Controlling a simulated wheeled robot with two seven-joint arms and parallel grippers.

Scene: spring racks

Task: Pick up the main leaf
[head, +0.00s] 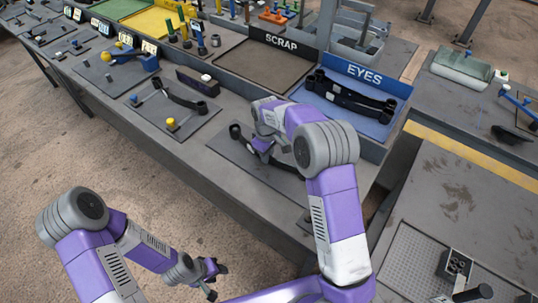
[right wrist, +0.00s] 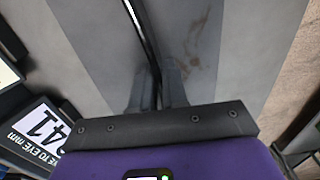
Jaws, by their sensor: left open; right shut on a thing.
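A long dark leaf with a rolled eye at its left end (head: 236,131) lies along the grey mat on the bench in the head view. It seems to be the main leaf. My right gripper (head: 262,147) is shut on it near the middle, and my arm hides part of its right half. In the right wrist view the dark leaf (right wrist: 147,35) runs edge-on between the fingers of my right gripper (right wrist: 157,88). I cannot tell whether it is clear of the mat. My left gripper (head: 212,276) is open and empty, low in front of the bench.
Behind stand a blue tray marked EYES (head: 390,88) holding dark leaves and a SCRAP tray (head: 265,65). Left on the bench are a smaller dark leaf (head: 180,97), a yellow-topped piece (head: 172,124) and a blue tool (head: 138,65). A label card (right wrist: 38,130) shows in the wrist view.

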